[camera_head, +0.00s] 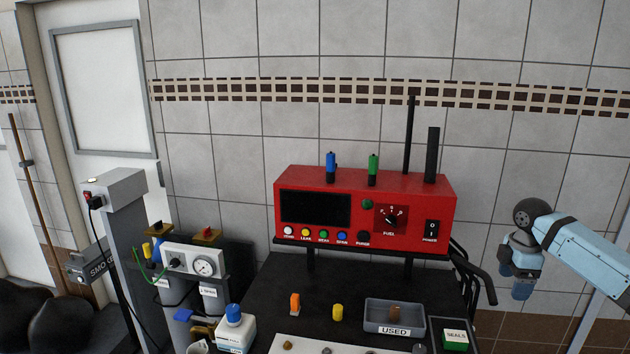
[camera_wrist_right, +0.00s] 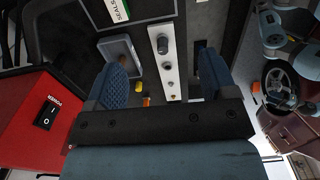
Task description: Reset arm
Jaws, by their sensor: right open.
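My right gripper (camera_head: 522,276) is at the right of the head view, in front of the tiled wall and right of the black bench (camera_head: 262,300). It hangs from my light blue arm and touches nothing that I can see. In the wrist view the right gripper (camera_wrist_right: 163,78) has its two blue fingers wide apart with nothing held between them. My left arm and gripper are not in the head view.
A red control box (camera_head: 290,232) stands at the bench's back. A grey USED tray (camera_head: 395,330), SEALS box (camera_head: 456,338), orange part (camera_head: 295,303) and yellow part (camera_head: 337,312) lie forward. Black handles (camera_head: 488,290) stick out toward my right gripper. Gauge unit (camera_head: 190,262) stands left.

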